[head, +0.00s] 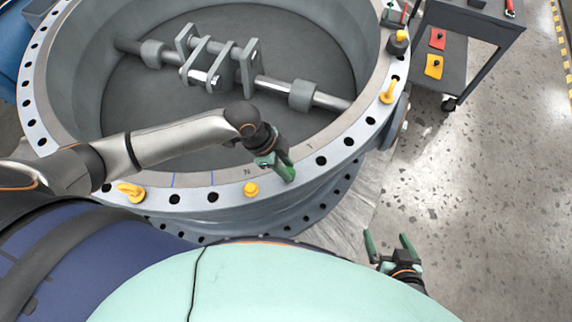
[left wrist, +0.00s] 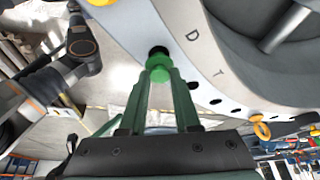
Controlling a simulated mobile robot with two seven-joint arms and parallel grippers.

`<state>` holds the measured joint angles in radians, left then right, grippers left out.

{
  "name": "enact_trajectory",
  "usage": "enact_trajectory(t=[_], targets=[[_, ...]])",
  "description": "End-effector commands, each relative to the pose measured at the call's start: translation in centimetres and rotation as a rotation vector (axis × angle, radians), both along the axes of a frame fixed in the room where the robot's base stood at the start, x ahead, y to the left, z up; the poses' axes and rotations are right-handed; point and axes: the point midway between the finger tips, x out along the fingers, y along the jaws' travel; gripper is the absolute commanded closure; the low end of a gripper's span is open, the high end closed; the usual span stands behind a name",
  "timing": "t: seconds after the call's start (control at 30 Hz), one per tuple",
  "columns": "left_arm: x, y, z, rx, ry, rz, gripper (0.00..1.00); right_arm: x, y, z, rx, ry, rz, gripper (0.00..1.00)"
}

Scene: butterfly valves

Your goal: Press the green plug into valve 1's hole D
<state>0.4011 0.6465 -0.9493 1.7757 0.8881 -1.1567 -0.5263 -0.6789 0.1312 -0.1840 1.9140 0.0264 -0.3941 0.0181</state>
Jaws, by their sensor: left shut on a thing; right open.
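The grey valve (head: 75,70) is a large open ring with a pale flange full of black holes. My left gripper (head: 282,168) is over the near flange, right of a yellow plug (head: 251,188). In the left wrist view, my left gripper (left wrist: 160,82) is shut on the green plug (left wrist: 158,66). A black round part shows just beyond the plug at the flange, beside the letter D (left wrist: 193,36); whether it is the hole or the plug's end I cannot tell. In the head view the fingers hide the plug. My right gripper (head: 390,246) is open and empty, above the floor.
Yellow eye bolts (head: 388,92) (head: 131,191) stand up from the flange. A dark cart (head: 470,40) with red and yellow items is at upper right. The floor (head: 490,200) at right is clear.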

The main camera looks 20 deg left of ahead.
Motion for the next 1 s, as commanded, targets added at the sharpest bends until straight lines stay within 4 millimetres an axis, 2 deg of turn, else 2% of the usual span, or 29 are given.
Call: enact_trajectory(t=[1.0], targets=[[-0.01, -0.02, 0.16, 0.0, 0.0, 0.0, 1.0, 0.01, 0.02, 0.87, 0.0, 0.0, 0.0, 0.0]])
